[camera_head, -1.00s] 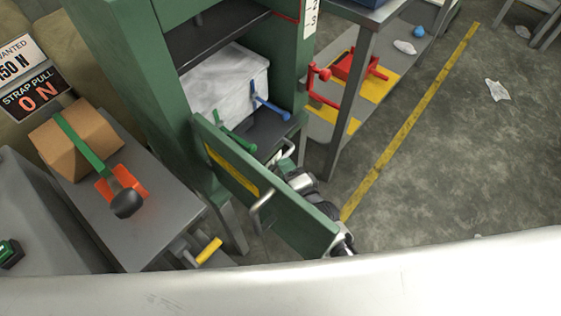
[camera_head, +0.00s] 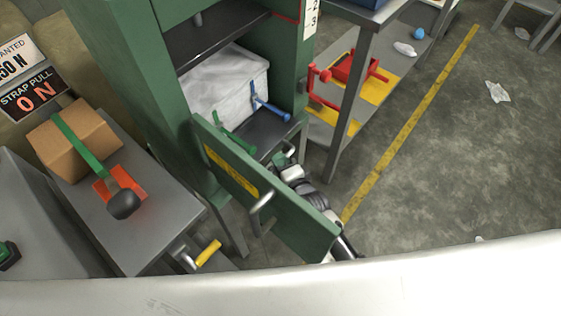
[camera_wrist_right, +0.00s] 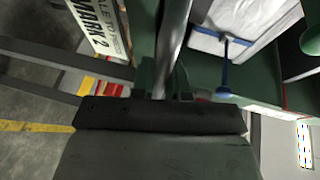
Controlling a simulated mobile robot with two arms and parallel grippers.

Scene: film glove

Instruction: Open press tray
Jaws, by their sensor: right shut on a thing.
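The green press stands open, with a white bale (camera_head: 228,85) on its dark press tray (camera_head: 268,133). A pale metal handle (camera_head: 290,148) shows at the tray's front right. My right gripper (camera_head: 283,160) is at this handle, behind the open green door (camera_head: 270,190), which partly hides my arm. In the right wrist view, the metal bar (camera_wrist_right: 173,40) runs into the jaws of my right gripper (camera_wrist_right: 160,92), which is shut on it. The bale (camera_wrist_right: 238,22) shows beyond it. My left gripper is not in view.
A grey bench (camera_head: 145,225) at left holds a cardboard box (camera_head: 75,145) and an orange tool with a black knob. A yellow-handled crank (camera_head: 207,253) projects from the bench. A grey rack (camera_head: 345,120) with red clamps stands right of the press. Floor farther right is mostly clear.

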